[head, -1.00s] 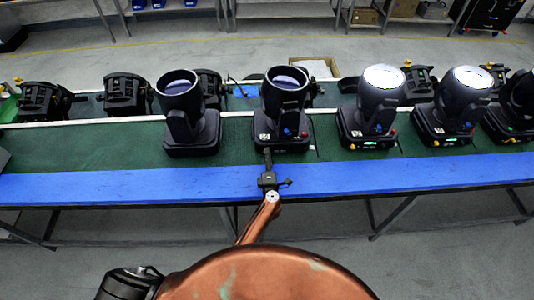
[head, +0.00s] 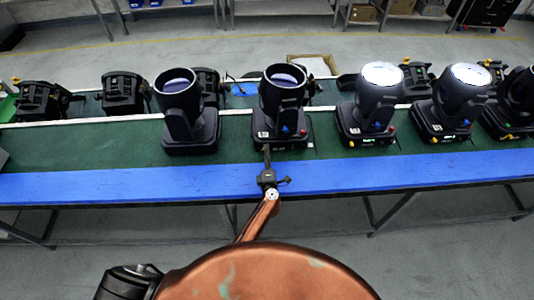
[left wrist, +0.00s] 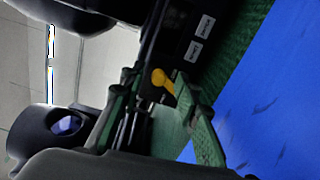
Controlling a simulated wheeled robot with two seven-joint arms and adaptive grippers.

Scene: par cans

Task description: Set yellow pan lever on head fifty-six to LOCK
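A dark moving-head light (head: 282,95) stands upright on the bench in front of my left gripper (head: 267,152), which reaches the front of its base. In the left wrist view, a yellow lever (left wrist: 162,80) sticks out from the dark base, beside two small white labels (left wrist: 199,40) whose text is too small to read surely. The fingers of my left gripper (left wrist: 160,120) stand apart, one on each side of the lever's end. I cannot tell whether either finger touches it. My right gripper is not in view.
Similar lights stand on the green bench, one to the left (head: 183,110) and several to the right (head: 372,105). Smaller dark units (head: 123,93) line the back. A blue strip (head: 110,184) runs clear along the front edge.

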